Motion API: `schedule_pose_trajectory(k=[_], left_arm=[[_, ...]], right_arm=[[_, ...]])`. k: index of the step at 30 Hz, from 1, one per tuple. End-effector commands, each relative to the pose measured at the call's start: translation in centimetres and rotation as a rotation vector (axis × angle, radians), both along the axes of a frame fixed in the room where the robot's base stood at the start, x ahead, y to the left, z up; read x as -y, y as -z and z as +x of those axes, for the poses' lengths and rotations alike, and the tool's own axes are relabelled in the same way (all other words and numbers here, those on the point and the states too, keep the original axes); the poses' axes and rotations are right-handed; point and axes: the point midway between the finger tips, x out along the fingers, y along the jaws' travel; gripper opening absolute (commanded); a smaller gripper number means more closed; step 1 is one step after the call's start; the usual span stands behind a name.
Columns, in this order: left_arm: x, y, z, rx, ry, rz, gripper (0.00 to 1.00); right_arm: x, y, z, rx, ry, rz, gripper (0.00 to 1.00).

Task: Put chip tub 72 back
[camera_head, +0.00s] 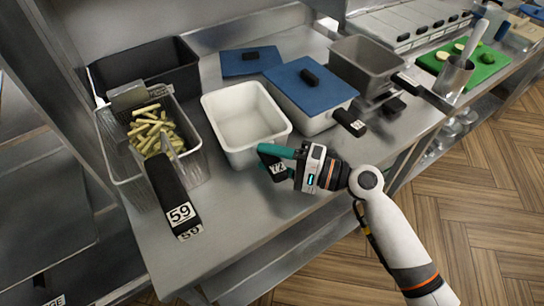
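Chip tub 72 (246,112) is a white, open, empty tub near the middle of the steel counter. Its short black handle, with a white 72 label (278,168), points toward the front edge. My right gripper (276,158) is at this handle, with a teal finger lying along it; it looks closed on the handle, though the other finger is hidden. I cannot tell whether the tub rests on the counter or is slightly raised. My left gripper is not in view.
A wire basket (118,160) of chips with handle 59 stands left, before a black container (146,68). A blue-lidded tub (312,88) is close on the right, with a grey container (365,62) beyond. A blue lid (240,62) lies behind.

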Motion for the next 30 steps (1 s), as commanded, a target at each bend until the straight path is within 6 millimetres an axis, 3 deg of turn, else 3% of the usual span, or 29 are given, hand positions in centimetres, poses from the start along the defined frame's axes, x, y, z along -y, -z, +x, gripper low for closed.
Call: schedule_pose_trajectory(k=[7, 21, 30], left_arm=[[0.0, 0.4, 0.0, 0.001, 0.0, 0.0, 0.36], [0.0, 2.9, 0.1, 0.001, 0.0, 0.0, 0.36], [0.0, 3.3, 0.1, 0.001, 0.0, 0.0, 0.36]], right_arm=[[0.9, 0.3, -0.2, -0.002, 0.002, -0.002, 0.47], [9.6, 0.4, -2.8, -0.001, 0.001, -0.003, 0.47], [11.5, 0.0, -3.4, 0.0, -0.001, 0.0, 0.47]])
